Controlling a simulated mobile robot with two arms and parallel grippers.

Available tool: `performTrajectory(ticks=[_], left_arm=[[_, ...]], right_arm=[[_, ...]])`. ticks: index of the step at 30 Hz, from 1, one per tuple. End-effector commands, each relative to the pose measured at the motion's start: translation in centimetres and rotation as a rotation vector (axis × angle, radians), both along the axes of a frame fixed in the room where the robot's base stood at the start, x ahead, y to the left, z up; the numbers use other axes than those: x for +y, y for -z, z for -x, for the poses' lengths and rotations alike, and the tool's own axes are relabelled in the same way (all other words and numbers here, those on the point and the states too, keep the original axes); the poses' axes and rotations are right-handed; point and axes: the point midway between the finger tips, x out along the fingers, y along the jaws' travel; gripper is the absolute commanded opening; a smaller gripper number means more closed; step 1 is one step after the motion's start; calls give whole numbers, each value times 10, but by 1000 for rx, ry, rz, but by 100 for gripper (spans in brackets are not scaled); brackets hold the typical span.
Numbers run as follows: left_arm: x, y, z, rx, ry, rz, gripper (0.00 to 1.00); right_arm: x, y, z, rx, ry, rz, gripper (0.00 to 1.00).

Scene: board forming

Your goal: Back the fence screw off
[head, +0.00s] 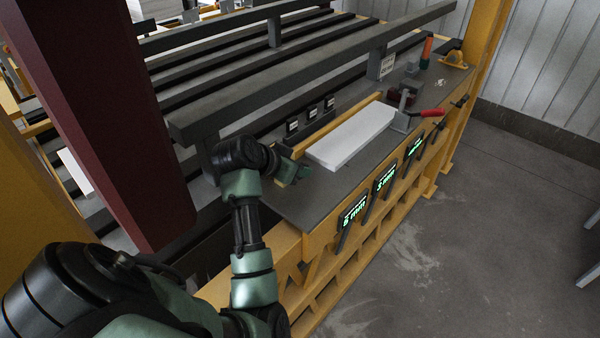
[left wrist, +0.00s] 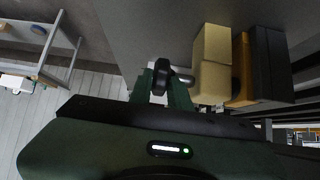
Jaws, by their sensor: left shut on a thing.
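The fence screw shows in the left wrist view as a dark knob (left wrist: 162,73) with a short metal shank pointing at a tan block (left wrist: 212,62). My left gripper (left wrist: 166,88) is shut on the knob, with one green finger on each side. In the head view my left gripper (head: 290,172) is at the near left end of the bench, beside the end of the yellow fence (head: 345,122). There the arm and fingers hide the screw. A white board (head: 350,136) lies flat along the fence. My right gripper is in neither view.
A toggle clamp with a red handle (head: 431,112) stands at the board's far end. Lit displays (head: 384,180) line the bench's front edge. A long grey beam (head: 300,75) runs above the bench. A dark red column (head: 100,110) stands at left.

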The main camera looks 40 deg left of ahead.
Motion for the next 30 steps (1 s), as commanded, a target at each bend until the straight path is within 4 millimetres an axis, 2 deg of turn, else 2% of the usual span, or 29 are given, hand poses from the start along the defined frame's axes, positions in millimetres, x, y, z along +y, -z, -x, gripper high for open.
performTrajectory(ticks=[1, 9, 25, 26, 27, 30], left_arm=[[1, 4, 1, -30, -3, -2, 0], [1, 2, 2, -133, -2, 8, 0], [1, -1, 1, -159, -2, 10, 0], [1, -1, 1, -159, -2, 10, 26], [1, -1, 2, -159, -2, 10, 38], [1, 0, 2, -157, -2, 10, 40]], right_arm=[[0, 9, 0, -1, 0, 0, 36], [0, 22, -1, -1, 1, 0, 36], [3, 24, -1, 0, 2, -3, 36], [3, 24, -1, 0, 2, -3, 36], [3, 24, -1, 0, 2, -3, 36], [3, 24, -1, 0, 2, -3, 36]])
